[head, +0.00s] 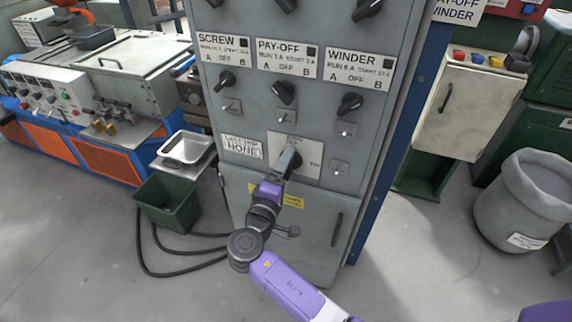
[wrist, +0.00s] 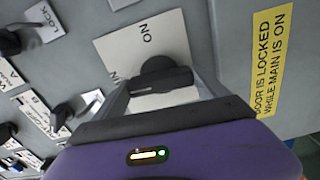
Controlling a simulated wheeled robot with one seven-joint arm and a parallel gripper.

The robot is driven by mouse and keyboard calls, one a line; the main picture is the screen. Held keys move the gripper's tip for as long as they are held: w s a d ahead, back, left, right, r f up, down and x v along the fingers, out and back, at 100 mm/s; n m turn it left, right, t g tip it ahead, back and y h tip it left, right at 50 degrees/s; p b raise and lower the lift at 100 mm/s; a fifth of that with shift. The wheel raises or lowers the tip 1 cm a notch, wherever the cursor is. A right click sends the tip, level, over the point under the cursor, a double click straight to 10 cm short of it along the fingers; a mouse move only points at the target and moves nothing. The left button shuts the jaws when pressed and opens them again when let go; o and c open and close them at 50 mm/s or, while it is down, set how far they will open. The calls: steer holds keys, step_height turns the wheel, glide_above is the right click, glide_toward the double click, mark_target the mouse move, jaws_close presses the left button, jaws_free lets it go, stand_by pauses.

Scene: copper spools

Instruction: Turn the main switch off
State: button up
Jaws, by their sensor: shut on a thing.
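The main switch is a black rotary knob (wrist: 162,76) on a pale plate (wrist: 118,48) in the wrist view. Its bar lies roughly across that picture, and the word ON is printed beside it. In the head view the plate (head: 308,160) sits low on the grey cabinet front, with the knob mostly hidden by my gripper. My gripper (head: 287,161) is shut on the knob, with a finger at each end of its grip. A yellow label (wrist: 270,65) by the switch says the door is locked while main is on.
Several smaller black knobs (head: 284,93) line the cabinet above the switch. A door handle (head: 337,229) stands out at lower right. A green bin (head: 167,203) and black cables (head: 150,250) are on the floor to the left.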

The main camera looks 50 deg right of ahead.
steer(key=shift+n+p, duration=0.3)
steer(key=shift+n, duration=0.3)
steer(key=o, duration=1.3)
steer(key=shift+c, duration=0.2)
steer(key=b+v, duration=0.1)
steer(key=v, duration=0.7)
